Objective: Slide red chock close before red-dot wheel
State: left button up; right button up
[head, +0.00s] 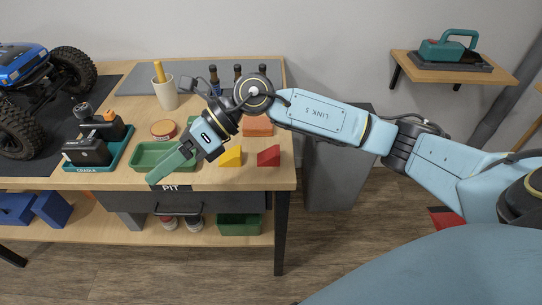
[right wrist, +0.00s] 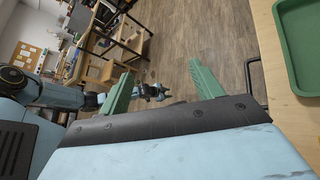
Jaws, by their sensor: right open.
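The red chock (head: 269,156), a small wedge, lies on the bench near its front right corner. A yellow chock (head: 230,157) lies just left of it. The blue crawler (head: 22,65) stands at the far left, partly cut off, with a black front wheel (head: 18,128) and another wheel (head: 74,69) behind. I can make out no red dot on either. My right gripper (head: 166,170) is open and empty over the bench's front edge, left of both chocks. Its two green fingers stand apart in the right wrist view (right wrist: 160,90). No left gripper can be made out.
An orange block (head: 257,133) sits behind the chocks. A cup (head: 166,98) and bottles stand farther back. The crawler is on a dark mat (head: 60,165).

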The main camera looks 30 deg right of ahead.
jog(key=w+d+f+n+h, duration=0.25)
jog(key=d+h, duration=0.35)
jog(key=d, duration=0.4)
jog(key=m+h+b, duration=0.2)
jog(key=h, duration=0.5)
send_over(276, 150)
jog(key=f, duration=0.6)
jog(key=shift+w+f, duration=0.3)
jog(key=shift+w, duration=0.1)
jog(key=f, duration=0.3)
jog(key=f+b, duration=0.1)
jog(key=f, duration=0.1)
jog(key=shift+s+f, duration=0.1)
jog(key=shift+s, duration=0.3)
jog(key=shift+f, duration=0.3)
pick_arm(q)
jog(key=w+d+r, duration=0.1)
jog(key=w+r, duration=0.4)
jog(key=r, duration=0.1)
jog(key=shift+w+d+r, duration=0.15)
jog(key=shift+d+r, duration=0.1)
jog(key=shift+d, duration=0.15)
